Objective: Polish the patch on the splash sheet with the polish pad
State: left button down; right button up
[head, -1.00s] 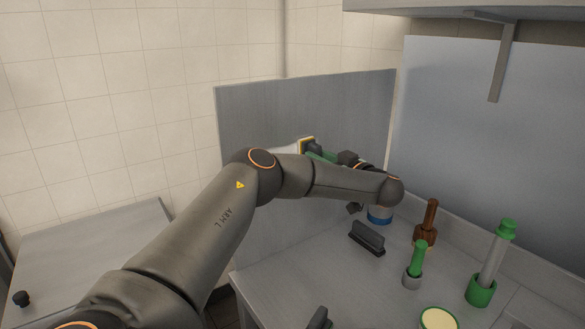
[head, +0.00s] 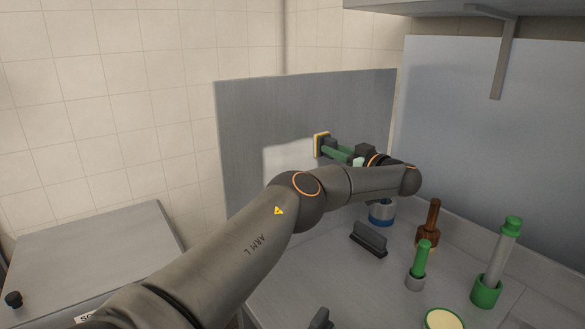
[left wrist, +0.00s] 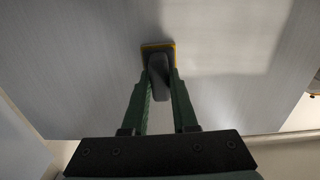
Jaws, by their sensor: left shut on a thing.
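The splash sheet (head: 245,115) is a grey metal panel standing upright at the counter's left side. A paler rectangular patch (head: 288,158) shows on it, its lower part hidden by my left arm; it also shows as a bright area in the left wrist view (left wrist: 225,35). The polish pad (head: 320,146) has a yellow edge and a dark grip. My left gripper (left wrist: 159,80) is shut on the pad's grip and holds the pad face to the sheet, beside the patch's right edge in the head view. Whether it touches I cannot tell. My right gripper is out of view.
A shelf (head: 450,8) hangs above.

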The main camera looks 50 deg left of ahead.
pick_arm(q)
jog(key=shift+r, duration=0.1)
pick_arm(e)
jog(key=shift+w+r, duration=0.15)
pick_arm(q)
jog(key=shift+s+a+r+p, duration=0.15)
jog(key=shift+s+p, duration=0.35)
jog(key=shift+p, duration=0.4)
jog(key=s+p, duration=0.1)
jog(key=s, duration=0.3)
jog(key=shift+f, duration=0.2)
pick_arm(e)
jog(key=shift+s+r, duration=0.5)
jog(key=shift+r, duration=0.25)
pick_arm(q)
jog(key=shift+a, duration=0.1)
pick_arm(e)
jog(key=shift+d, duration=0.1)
pick_arm(q)
jog(key=shift+w+b, duration=0.45)
jog(key=shift+w, duration=0.8)
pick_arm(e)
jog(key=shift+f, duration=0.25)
